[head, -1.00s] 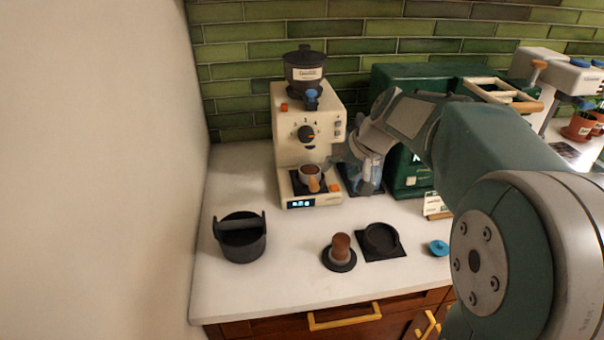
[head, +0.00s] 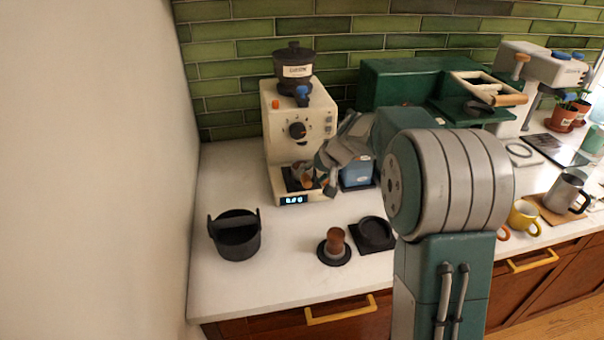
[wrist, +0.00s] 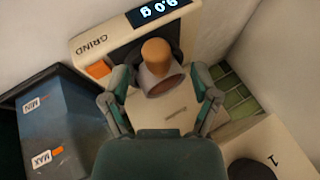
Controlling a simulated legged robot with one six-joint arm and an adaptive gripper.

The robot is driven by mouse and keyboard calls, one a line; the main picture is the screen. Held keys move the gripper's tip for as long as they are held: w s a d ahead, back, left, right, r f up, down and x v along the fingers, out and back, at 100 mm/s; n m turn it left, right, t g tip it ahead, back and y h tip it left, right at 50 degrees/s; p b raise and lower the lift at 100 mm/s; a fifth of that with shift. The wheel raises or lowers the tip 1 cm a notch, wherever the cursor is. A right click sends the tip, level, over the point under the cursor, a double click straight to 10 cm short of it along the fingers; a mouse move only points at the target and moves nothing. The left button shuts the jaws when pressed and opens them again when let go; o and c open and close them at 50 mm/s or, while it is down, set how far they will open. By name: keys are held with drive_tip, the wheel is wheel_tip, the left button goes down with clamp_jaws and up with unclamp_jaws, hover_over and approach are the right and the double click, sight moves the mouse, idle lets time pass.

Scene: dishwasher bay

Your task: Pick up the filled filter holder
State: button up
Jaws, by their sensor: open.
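The filter holder (wrist: 161,82) has a grey metal cup and a short wooden handle. It sits on the scale platform of the cream grinder (head: 300,125), under the grinder's spout. In the head view the holder (head: 303,173) is partly hidden by my gripper (head: 325,176). In the wrist view my gripper (wrist: 162,84) is open, with one finger on each side of the holder. I cannot tell whether either finger touches it. The contents of the cup do not show clearly now.
A blue container (wrist: 62,115) with MIN and MAX marks stands close beside the grinder. A black knock box (head: 236,240), a tamper (head: 336,243) and a black stand (head: 375,234) are in front. The green machine (head: 400,80) is behind my arm.

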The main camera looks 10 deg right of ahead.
sight(309, 178)
drive_tip(key=x, duration=0.3)
drive_tip(key=shift+f, duration=0.25)
drive_tip(key=shift+d, duration=0.1)
drive_tip(key=shift+r, duration=0.1)
clamp_jaws()
